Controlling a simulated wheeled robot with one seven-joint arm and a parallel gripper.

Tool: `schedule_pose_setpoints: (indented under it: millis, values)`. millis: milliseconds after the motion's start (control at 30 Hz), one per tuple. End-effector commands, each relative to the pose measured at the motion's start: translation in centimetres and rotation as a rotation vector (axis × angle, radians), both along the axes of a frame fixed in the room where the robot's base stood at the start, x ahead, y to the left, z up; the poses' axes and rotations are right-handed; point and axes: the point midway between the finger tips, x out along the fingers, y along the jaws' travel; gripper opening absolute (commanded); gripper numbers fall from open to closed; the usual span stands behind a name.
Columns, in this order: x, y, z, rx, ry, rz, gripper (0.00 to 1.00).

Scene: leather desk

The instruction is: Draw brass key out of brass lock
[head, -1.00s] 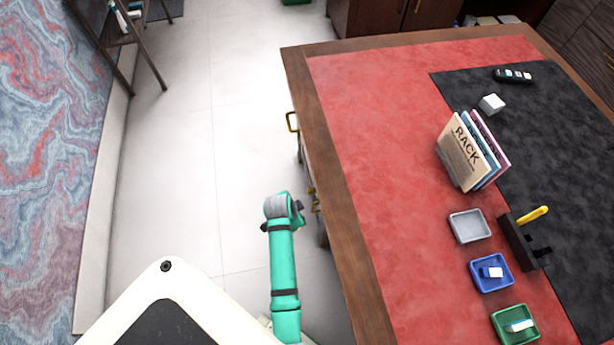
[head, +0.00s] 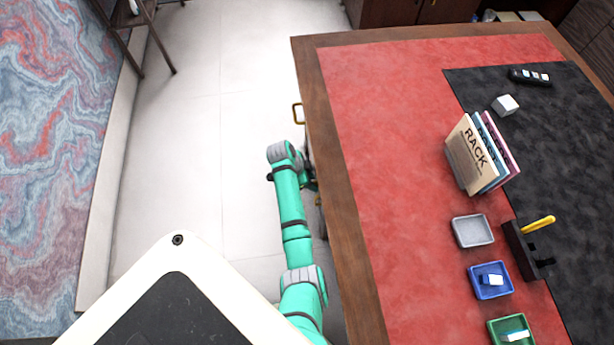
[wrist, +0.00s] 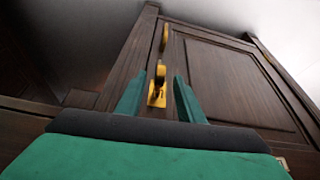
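In the wrist view, the brass lock (wrist: 155,98) sits on the dark wooden front of the desk. The brass key (wrist: 160,70) stands out from it, upright in the picture. My gripper (wrist: 159,76) is open, with one green finger on each side of the key and lock. I cannot tell whether either finger touches the key. In the head view, my green arm reaches down beside the left side of the desk, and the lock and key are hidden there.
A brass handle (wrist: 164,37) is on the wooden front beyond the key, and another handle (head: 298,114) juts from the desk's side. The desk top (head: 385,150) holds a file rack (head: 468,160), small trays and a black holder (head: 520,240). The pale floor (head: 225,130) left of the desk is clear.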

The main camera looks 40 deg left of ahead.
Motion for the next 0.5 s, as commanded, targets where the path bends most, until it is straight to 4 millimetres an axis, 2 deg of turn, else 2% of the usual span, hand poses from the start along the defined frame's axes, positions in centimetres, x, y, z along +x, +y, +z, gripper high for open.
schedule_pose_setpoints:
  millis: [200, 500]
  values:
    - [1.0, -0.8, -2.8, -0.002, 0.0, -0.001, 0.34]
    - [1.5, -1.0, -4.3, 0.001, -0.002, 0.001, 0.34]
